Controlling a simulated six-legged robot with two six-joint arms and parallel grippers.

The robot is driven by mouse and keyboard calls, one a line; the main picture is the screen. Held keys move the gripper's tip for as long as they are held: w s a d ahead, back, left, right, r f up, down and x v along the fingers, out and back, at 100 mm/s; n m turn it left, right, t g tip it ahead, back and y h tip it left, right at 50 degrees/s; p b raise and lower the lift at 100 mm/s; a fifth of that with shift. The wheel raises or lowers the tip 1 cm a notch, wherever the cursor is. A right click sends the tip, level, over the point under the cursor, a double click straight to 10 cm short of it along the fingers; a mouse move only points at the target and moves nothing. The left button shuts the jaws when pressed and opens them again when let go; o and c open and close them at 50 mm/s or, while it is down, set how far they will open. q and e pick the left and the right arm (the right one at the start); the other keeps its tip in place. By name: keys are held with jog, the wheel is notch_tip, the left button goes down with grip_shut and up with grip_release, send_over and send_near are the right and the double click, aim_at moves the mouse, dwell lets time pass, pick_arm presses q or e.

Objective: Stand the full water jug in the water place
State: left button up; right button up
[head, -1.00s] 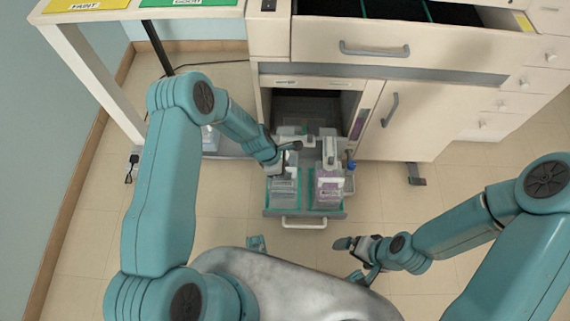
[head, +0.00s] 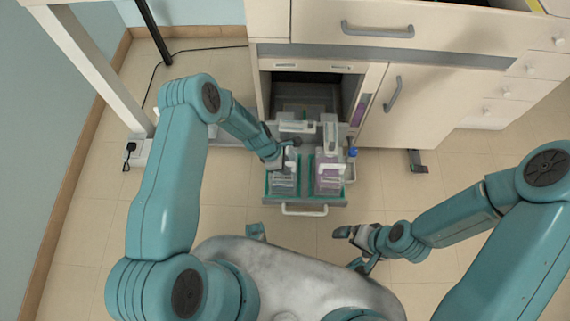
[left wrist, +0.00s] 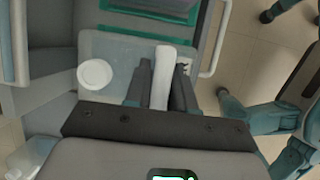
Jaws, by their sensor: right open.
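The water jug (head: 283,184), a clear jug, stands upright in the left, green-edged compartment of the pulled-out drawer (head: 303,202). In the left wrist view its pale cap (left wrist: 95,74) and white handle (left wrist: 162,72) show from above. My left gripper (head: 279,160) is at the top of this jug; in the left wrist view its two fingers (left wrist: 160,88) close in on both sides of the handle. The fill level and the jug's base are hidden. My right gripper (head: 348,250) is open and empty, low in front of the drawer, to its right.
A jug with purple contents (head: 329,178) stands in the right compartment, close beside. A small blue-topped item (head: 352,153) sits at the drawer's right edge. The cabinet (head: 430,105) rises behind. A clear container (left wrist: 25,160) shows at the left wrist view's lower left.

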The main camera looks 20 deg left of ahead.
pick_arm(q)
jog(key=o, duration=0.3)
jog(key=shift+r, duration=0.1)
jog(key=shift+r, duration=0.25)
jog(key=p+v, duration=0.3)
jog(key=v, duration=0.8)
jog(key=shift+a+p, duration=0.1)
jog(key=shift+p, duration=0.25)
jog(key=shift+s+r, duration=0.2)
jog(key=s+d+r+m, duration=0.1)
jog(key=s+d+m, duration=0.2)
jog(key=s+m, duration=0.6)
jog(key=s+d+r+m, duration=0.2)
jog(key=s+d+m, duration=0.1)
jog(key=s+m, duration=0.6)
jog(key=shift+s+d+m+g, duration=0.15)
jog(key=shift+s+m+g, duration=0.25)
jog(key=shift+m, duration=0.2)
jog(key=shift+r, duration=0.1)
